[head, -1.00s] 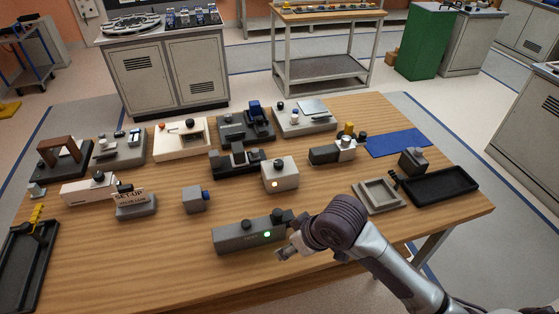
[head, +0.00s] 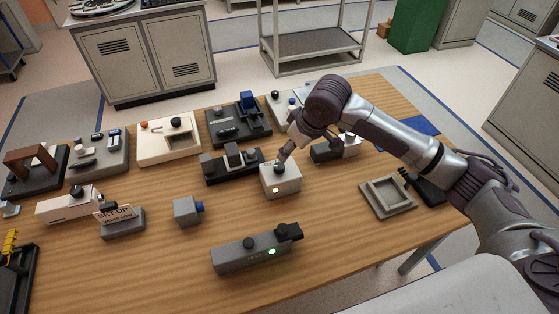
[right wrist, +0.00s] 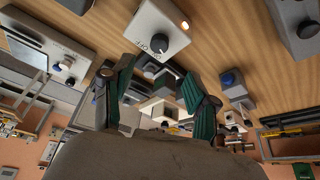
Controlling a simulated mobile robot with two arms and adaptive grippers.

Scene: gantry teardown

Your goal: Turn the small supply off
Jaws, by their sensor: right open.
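The small supply, a cream box (head: 281,184) with a black knob (head: 279,168) on top and a lit orange lamp on its front, stands mid-table in the head view. In the right wrist view the supply (right wrist: 148,22) is at the top, its knob (right wrist: 159,43) beside "OFF" lettering. My right gripper (head: 284,155) is just above and behind the knob in the head view. Its green-padded fingers (right wrist: 160,88) are spread and empty in the wrist view, apart from the knob. My left gripper is not in view.
A long grey box (head: 255,252) with a lit green lamp stands in front. A black fixture (head: 234,166) stands close behind left, and a grey tray (head: 388,198) lies to the right.

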